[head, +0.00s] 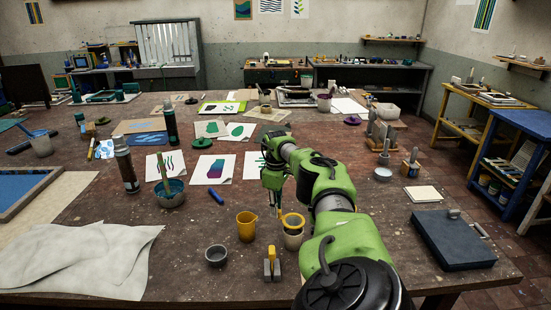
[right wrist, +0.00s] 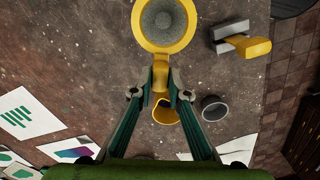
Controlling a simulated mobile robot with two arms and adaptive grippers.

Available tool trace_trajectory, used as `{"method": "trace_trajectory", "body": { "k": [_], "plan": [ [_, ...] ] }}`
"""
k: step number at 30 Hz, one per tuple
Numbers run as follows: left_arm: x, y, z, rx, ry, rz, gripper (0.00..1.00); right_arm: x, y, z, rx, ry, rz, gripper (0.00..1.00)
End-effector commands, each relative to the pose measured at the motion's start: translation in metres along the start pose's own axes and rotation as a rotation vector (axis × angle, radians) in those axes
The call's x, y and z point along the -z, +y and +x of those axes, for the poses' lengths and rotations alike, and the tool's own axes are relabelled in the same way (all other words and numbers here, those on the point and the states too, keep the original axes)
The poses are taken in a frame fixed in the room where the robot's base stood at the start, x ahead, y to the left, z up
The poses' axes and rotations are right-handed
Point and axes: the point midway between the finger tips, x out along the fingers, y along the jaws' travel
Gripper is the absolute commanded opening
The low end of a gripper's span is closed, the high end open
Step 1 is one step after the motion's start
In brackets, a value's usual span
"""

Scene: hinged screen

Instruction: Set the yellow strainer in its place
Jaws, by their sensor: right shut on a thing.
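The yellow strainer (head: 293,221) has a round yellow rim and a grey mesh. In the right wrist view, the strainer (right wrist: 165,22) faces the camera and its short handle points toward my gripper. My right gripper (head: 279,212) is shut on that handle; its fingertips also show in the right wrist view (right wrist: 161,88). In the head view the strainer is over a pale cup (head: 293,239). I cannot tell if they touch. In the right wrist view the cup is not visible. My left gripper is not in view.
Near the strainer stand a yellow jug (head: 246,226), a small grey bowl (head: 216,255) and a yellow-handled scraper (head: 271,264). A bowl with a brush (head: 170,192) and a white cloth (head: 75,258) are further left. A dark box (head: 452,240) lies right. Bare tabletop shows between these things.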

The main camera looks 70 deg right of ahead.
Motion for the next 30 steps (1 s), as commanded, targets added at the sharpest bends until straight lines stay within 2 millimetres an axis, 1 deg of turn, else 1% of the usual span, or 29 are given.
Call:
{"method": "trace_trajectory", "body": {
  "k": [11, 30],
  "plan": [
    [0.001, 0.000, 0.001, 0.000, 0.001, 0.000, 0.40, 0.000, 0.000, 0.002, 0.001, 0.000, 0.000, 0.00],
    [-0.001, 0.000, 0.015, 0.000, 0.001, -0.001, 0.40, 0.000, 0.000, 0.025, 0.001, 0.000, 0.000, 0.00]
  ]
}}
